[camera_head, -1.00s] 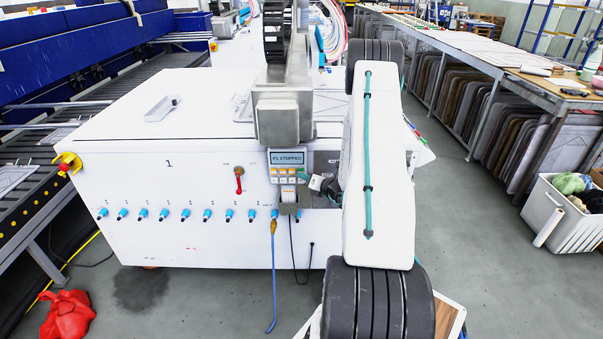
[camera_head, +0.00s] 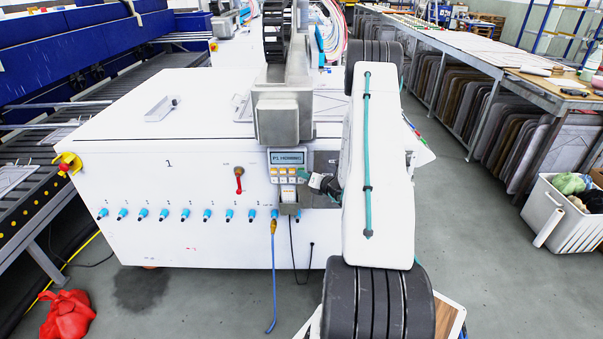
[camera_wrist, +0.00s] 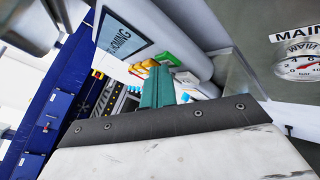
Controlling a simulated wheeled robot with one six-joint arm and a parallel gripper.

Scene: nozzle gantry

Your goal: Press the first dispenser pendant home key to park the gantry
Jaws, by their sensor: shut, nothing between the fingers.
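The dispenser pendant (camera_head: 288,166) is mounted on the front of the white machine numbered 1. Its screen (camera_head: 289,158) reads "P1 HOMING", and the same screen shows tilted in the wrist view (camera_wrist: 122,40). Below the screen are rows of small orange, pale and green keys (camera_head: 283,172); in the wrist view yellow and green keys (camera_wrist: 163,51) show just beyond my fingertips. My gripper (camera_wrist: 159,78) is shut and empty, its teal fingers pointing at the keypad. In the head view its tip is at the pendant's right side. Whether it touches a key is hidden.
A grey gantry column (camera_head: 284,112) stands directly above the pendant. A pressure gauge (camera_wrist: 302,62) is at the right in the wrist view. Blue-capped nozzles (camera_head: 164,214) line the machine front, with a blue hose (camera_head: 273,285) hanging down.

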